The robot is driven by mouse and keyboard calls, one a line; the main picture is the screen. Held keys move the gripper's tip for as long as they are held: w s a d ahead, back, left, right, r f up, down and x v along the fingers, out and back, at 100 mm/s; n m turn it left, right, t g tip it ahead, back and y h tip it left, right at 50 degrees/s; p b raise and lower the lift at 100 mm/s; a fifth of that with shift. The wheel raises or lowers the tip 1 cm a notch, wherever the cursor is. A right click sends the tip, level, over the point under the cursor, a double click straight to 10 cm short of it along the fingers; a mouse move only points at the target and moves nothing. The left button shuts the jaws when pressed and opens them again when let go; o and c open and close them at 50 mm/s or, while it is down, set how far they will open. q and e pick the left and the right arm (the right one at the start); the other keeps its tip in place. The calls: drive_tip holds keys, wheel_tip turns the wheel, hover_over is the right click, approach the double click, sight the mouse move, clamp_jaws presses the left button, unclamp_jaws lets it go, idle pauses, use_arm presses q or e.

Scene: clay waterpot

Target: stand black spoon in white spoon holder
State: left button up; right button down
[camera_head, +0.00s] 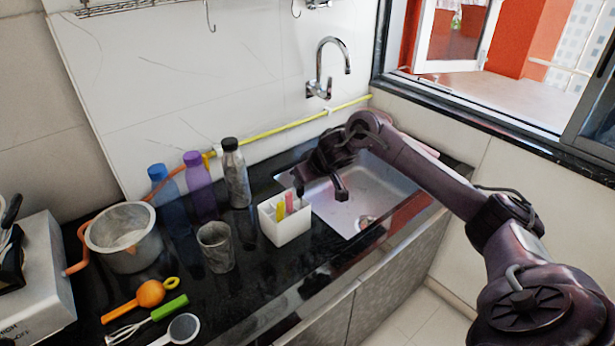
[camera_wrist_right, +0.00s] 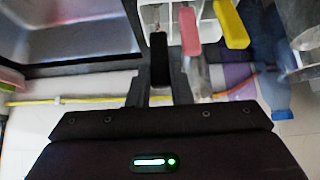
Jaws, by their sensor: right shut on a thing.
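The white spoon holder (camera_head: 284,232) stands upright on the black counter, left of the sink. A yellow handle (camera_head: 280,208) and a pink handle (camera_head: 289,201) stand up in it. My right gripper (camera_head: 300,181) is above the holder's right back corner, pointing down. In the right wrist view, my right gripper (camera_wrist_right: 160,88) is shut on the black spoon's handle (camera_wrist_right: 160,58). The spoon's lower part is at the white holder (camera_wrist_right: 205,28), beside the pink handle; its lower end is hidden, so how deep it sits I cannot tell. My left gripper is out of view.
A grey cup (camera_head: 215,247), a dark-capped bottle (camera_head: 235,175) and purple (camera_head: 200,188) and blue bottles stand left of the holder. A metal pot (camera_head: 121,238) and several utensils lie further left. The sink (camera_head: 350,205) is right of the holder.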

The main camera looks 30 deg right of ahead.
drive_tip(key=c, duration=1.2)
unclamp_jaws()
drive_tip(key=shift+c, duration=0.2)
drive_tip(key=v, duration=0.8)
drive_tip(key=shift+s+b, duration=0.2)
drive_tip(key=shift+b, duration=0.1)
drive_tip(key=shift+a, duration=0.2)
drive_tip(key=shift+f, duration=0.15)
